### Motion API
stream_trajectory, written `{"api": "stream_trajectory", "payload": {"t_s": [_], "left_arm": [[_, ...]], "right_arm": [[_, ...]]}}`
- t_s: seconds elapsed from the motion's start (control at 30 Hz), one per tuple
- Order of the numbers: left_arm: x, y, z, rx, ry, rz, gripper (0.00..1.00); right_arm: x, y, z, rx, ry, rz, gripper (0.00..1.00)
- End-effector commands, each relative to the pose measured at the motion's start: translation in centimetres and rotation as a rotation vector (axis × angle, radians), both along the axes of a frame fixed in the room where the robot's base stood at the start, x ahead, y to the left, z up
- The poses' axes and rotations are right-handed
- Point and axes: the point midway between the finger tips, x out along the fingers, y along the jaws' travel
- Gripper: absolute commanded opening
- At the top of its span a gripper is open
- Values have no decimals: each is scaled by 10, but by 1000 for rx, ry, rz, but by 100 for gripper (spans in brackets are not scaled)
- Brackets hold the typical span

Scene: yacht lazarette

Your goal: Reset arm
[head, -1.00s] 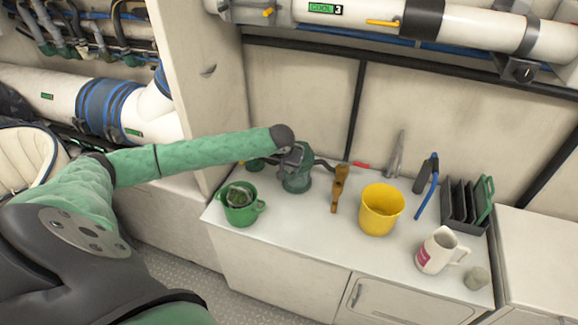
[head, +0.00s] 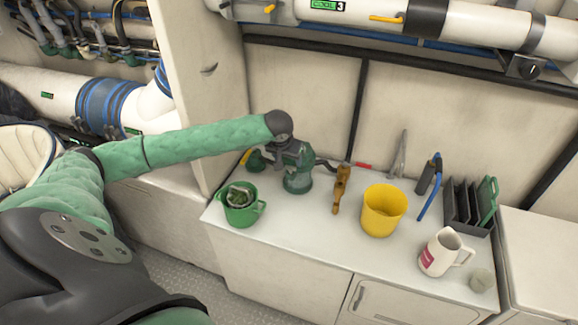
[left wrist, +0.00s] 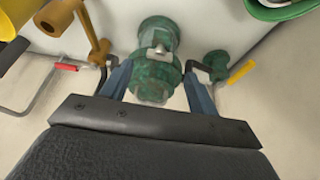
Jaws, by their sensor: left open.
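My left arm reaches in from the left in the head view, and my left gripper (head: 294,158) is over the back left of the white counter (head: 320,235). In the left wrist view my left gripper (left wrist: 157,85) is open, its two blue-grey fingers apart. A dark green valve-like fitting (head: 297,182) stands below it; it also shows between and beyond the fingers in the left wrist view (left wrist: 155,60). I see nothing held; whether the fingers touch the fitting I cannot tell. My right gripper is out of view.
A green pot (head: 240,212) stands at the counter's left front. A brown tool (head: 341,190), yellow bucket (head: 382,212), white mug (head: 440,252) and dark rack (head: 468,212) are to the right. Pipes (head: 460,22) run above. The counter's front middle is clear.

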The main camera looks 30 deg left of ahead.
Motion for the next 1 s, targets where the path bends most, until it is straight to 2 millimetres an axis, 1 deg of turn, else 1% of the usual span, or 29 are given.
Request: {"api": "stream_trajectory", "payload": {"t_s": [0.1, 0.23, 0.77, 0.87, 0.97, 1.0], "left_arm": [[-4, 0, 10, 1, -3, -1, 60], [-6, -1, 15, 1, 0, 0, 60], [-7, -2, 15, 0, 0, -1, 60], [-10, -11, 9, -2, 3, -20, 60], [-19, -35, -7, -7, 7, -70, 60], [-24, -47, -15, -9, 8, -97, 60]], "right_arm": [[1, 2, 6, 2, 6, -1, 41], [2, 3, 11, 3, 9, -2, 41], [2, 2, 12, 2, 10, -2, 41], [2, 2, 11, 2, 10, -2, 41], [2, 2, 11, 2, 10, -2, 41], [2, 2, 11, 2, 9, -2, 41]]}}
